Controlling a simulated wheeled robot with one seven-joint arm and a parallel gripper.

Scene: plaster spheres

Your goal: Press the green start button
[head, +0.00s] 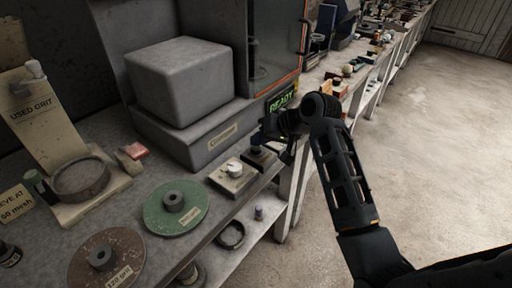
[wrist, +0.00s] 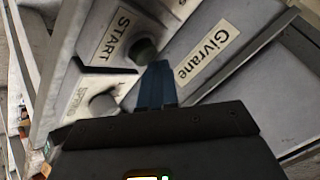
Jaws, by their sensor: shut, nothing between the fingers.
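The green start button (wrist: 142,50) is a round, dark green knob beside the START label (wrist: 117,35) in the wrist view. My gripper (wrist: 158,68) is shut and empty, its blue fingers together. The fingertips appear just right of and below the button, overlapping its edge in the picture; I cannot tell whether they touch it. In the head view my gripper (head: 272,126) is at the front right corner of the grey machine (head: 182,131). The arm hides the button there. A green READY display (head: 282,101) is lit above the gripper.
A grey round knob (wrist: 102,104) sits below the button. A Givrane plate (wrist: 209,55) is to its right. The floor at right is clear.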

